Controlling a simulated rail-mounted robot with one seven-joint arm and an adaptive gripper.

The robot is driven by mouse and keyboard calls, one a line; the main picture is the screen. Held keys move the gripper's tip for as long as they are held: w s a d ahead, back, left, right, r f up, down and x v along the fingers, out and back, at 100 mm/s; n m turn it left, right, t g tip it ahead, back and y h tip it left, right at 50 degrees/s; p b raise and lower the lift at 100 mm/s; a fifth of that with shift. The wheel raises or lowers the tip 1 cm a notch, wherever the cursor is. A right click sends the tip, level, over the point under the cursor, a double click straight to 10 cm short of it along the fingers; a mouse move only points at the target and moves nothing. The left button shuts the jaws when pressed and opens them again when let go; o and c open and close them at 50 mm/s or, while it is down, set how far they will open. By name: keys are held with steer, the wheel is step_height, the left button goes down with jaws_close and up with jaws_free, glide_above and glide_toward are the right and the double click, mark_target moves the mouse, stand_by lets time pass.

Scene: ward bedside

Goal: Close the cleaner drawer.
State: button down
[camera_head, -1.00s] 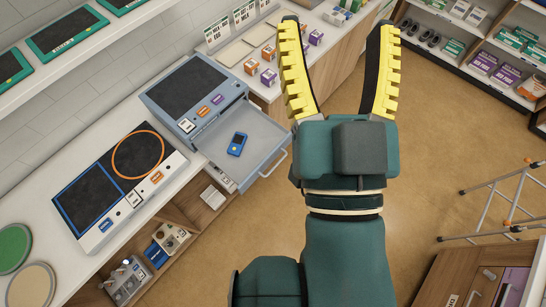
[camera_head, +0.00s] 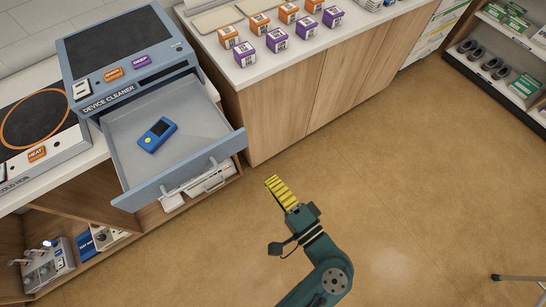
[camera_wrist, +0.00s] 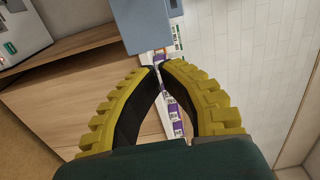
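The device cleaner (camera_head: 125,52), a blue-grey box with a dark top, stands on the counter. Its drawer (camera_head: 180,184) is pulled well out, with a bar handle on its front. A blue handheld device with a small dark screen (camera_head: 157,135) lies inside on the drawer floor. My gripper (camera_head: 272,181), with yellow ridged fingers, is right of the drawer front, apart from it, over the floor in the picture. In the wrist view its fingertips (camera_wrist: 160,68) come together with nothing held. A blue-grey panel (camera_wrist: 145,24), apparently part of the drawer or cleaner, lies beyond the tips.
Small orange and purple boxes (camera_head: 277,40) stand on the counter right of the cleaner, above wooden cupboard doors (camera_head: 275,115). A hob (camera_head: 35,130) is at left. Items sit on the shelf below (camera_head: 48,264). The floor (camera_head: 400,170) around my gripper is clear.

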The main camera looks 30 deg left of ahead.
step_height(320, 180, down, 4)
steer(key=b, duration=0.3)
glide_toward(239, 146)
steer(key=x, duration=0.8)
steer(key=shift+a, duration=0.2)
steer(key=shift+w, duration=0.1)
